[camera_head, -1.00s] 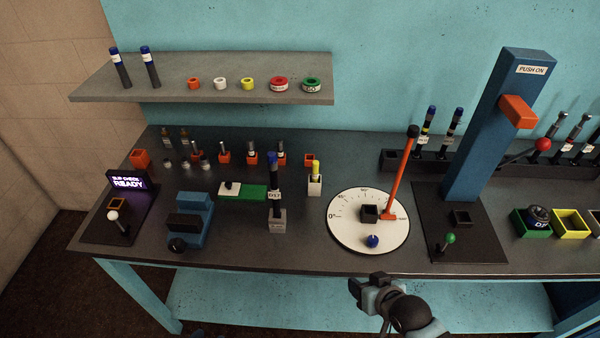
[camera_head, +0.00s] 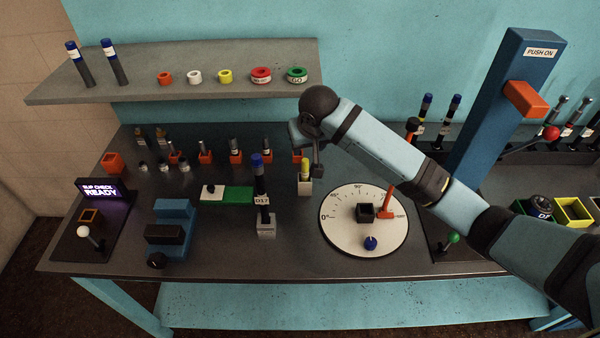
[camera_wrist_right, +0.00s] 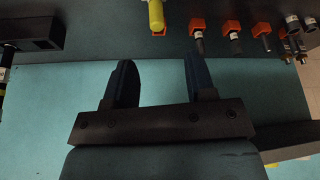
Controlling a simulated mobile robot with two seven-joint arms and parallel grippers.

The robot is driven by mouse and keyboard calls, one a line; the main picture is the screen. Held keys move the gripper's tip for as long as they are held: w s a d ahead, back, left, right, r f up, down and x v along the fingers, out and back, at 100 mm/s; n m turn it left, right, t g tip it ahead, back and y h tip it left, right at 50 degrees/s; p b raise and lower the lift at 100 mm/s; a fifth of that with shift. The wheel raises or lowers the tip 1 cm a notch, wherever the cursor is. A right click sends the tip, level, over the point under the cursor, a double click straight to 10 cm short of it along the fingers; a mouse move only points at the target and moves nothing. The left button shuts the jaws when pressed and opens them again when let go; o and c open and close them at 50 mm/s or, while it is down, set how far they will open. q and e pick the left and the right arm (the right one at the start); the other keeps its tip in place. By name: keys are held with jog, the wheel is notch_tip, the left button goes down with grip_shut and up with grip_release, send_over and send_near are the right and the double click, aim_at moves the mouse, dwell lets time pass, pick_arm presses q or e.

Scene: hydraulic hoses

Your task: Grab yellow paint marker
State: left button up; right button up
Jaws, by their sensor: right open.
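The yellow marker (camera_wrist_right: 156,15) shows at the top edge, beyond the fingertips and in line with the gap. My left gripper is not in view.
A row of orange holders (camera_head: 206,157) with fittings stands left of the marker. A tall hose piece (camera_head: 262,200) stands to its front left, and a dial (camera_head: 340,235) to its front right. A shelf (camera_head: 140,90) with rings is above. The blue press column (camera_head: 500,110) stands at right.

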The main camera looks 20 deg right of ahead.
aim_at(304, 165)
jog(key=x, duration=0.6)
jog(key=shift+w+f, duration=0.15)
jog(key=shift+f, duration=0.1)
jog(key=shift+s+d+p+x, duration=0.15)
jog(key=shift+p+x, duration=0.2)
jog(key=shift+x, duration=1)
jog(key=shift+s+d+p+x, duration=0.1)
jog(key=shift+s+p+x, duration=0.15)
jog(key=shift+x, duration=1.1)
jog(key=shift+f, duration=0.1)
grip_shut()
jog(key=r, duration=0.4)
jog(key=r+b, duration=0.1)
jog(key=r, duration=0.2)
jog(key=shift+s+a, duration=0.1)
jog(key=shift+s, duration=0.25)
jog(key=s+b, duration=0.1)
jog(key=s, duration=1.6)
jog(key=shift+b, duration=0.3)
